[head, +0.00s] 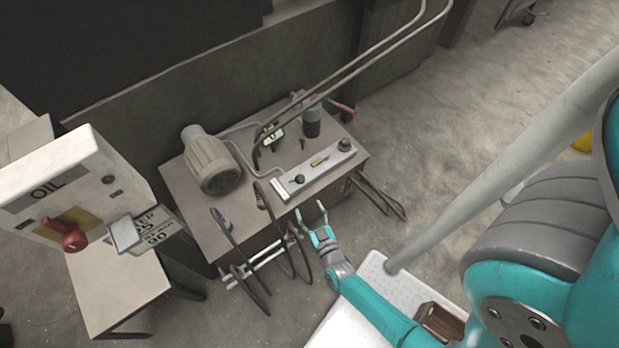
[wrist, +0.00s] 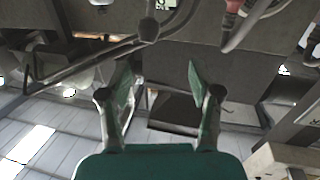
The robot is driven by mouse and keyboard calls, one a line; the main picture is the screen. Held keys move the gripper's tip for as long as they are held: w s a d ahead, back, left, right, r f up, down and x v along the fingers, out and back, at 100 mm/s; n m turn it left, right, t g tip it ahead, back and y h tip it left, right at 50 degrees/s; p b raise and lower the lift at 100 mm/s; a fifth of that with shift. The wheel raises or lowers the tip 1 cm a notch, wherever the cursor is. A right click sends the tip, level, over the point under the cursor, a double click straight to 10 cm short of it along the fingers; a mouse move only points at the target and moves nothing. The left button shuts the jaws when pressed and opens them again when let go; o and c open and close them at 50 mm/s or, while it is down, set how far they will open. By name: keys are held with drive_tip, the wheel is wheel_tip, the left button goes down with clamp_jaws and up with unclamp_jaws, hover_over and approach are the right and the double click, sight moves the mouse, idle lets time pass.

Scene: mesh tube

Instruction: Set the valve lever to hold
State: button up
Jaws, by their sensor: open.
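A red-knobbed lever (head: 70,238) sits on a yellow plate on the front of a white box labelled OIL (head: 60,185), at the left of the head view. It looks like the valve lever, but no "hold" mark is legible. A smaller red-ended handle (head: 342,107) shows at the back of the worktable. My gripper (head: 310,208) is open and empty at the table's front right edge, well right of the OIL box. In the wrist view my gripper's green fingers (wrist: 160,78) stand apart with nothing between them. A red part (wrist: 235,6) shows at the top there, and I cannot tell what it belongs to.
The worktable (head: 202,229) carries a grey motor-like cylinder (head: 213,165), a metal block (head: 318,172) and a dark cylinder (head: 312,122). Curved dark hoops (head: 275,230) stand at its front. Bent pipes (head: 350,68) rise behind. A numbered sign (head: 155,225) hangs beside the OIL box.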

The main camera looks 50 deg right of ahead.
sight(300, 180)
drive_tip(key=shift+h, duration=0.3)
drive_tip(key=x, duration=0.8)
drive_tip(key=d+f+x, duration=0.1)
drive_tip(key=x, duration=0.3)
drive_tip(key=shift+d, duration=0.3)
clamp_jaws()
